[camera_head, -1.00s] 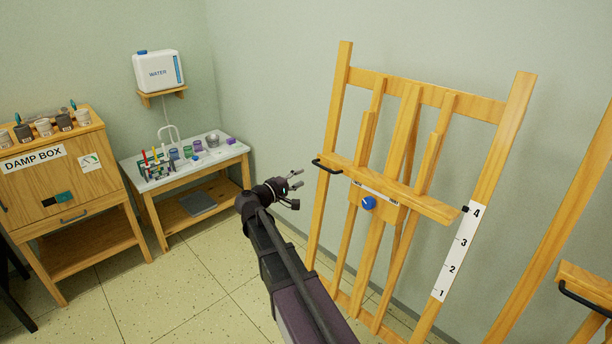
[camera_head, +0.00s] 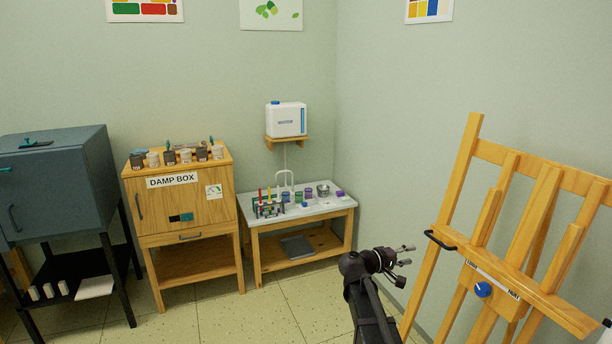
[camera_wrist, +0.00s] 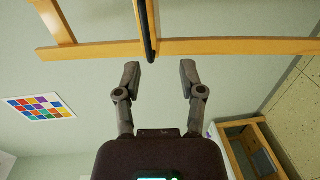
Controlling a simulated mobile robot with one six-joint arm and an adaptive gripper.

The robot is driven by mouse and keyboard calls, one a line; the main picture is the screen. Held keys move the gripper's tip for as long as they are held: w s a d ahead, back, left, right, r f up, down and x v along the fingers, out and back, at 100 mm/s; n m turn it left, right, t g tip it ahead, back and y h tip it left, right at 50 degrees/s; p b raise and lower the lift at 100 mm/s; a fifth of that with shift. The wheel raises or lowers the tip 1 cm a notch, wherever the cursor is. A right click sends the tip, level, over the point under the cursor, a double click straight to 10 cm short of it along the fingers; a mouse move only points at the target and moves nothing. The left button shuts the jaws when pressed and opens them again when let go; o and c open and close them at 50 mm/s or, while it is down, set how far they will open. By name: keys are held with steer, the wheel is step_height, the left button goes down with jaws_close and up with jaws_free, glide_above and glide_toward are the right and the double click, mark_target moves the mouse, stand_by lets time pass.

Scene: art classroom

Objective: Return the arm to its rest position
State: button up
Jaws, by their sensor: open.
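My gripper (camera_head: 405,256) is at the end of my dark arm, at the lower middle right of the head view, left of the wooden easel (camera_head: 541,200) in the picture. In the wrist view my gripper (camera_wrist: 160,80) shows two fingers spread apart with nothing between them. Beyond the fingertips, the easel's wooden ledge (camera_wrist: 230,47) and a black handle (camera_wrist: 147,30) cross the top of the picture. The handle also shows on the easel in the head view (camera_head: 440,241). I cannot tell the gap between fingers and handle.
A white-topped table (camera_head: 322,207) with jars stands at the back, below a white water container (camera_head: 288,119) on a wall shelf. A wooden damp box (camera_head: 190,214) and a dark blue cabinet (camera_head: 55,190) stand left. The floor (camera_head: 215,318) in front is clear.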

steer(key=s+a+f+m+g+y+p, duration=0.1)
steer(key=s+a+f+y, duration=0.4)
steer(key=s, duration=0.5)
steer(key=s+a+f+m+g+y+p, duration=0.2)
steer(key=s+a+f+g+y+p, duration=0.2)
steer(key=s+a+y, duration=0.6)
steer(key=shift+s+f+y+p, duration=0.4)
steer(key=shift+s+f+p, duration=0.2)
steer(key=shift+s, duration=0.2)
steer(key=shift+a, duration=0.1)
stand_by(1.2)
steer(key=shift+o, duration=0.4)
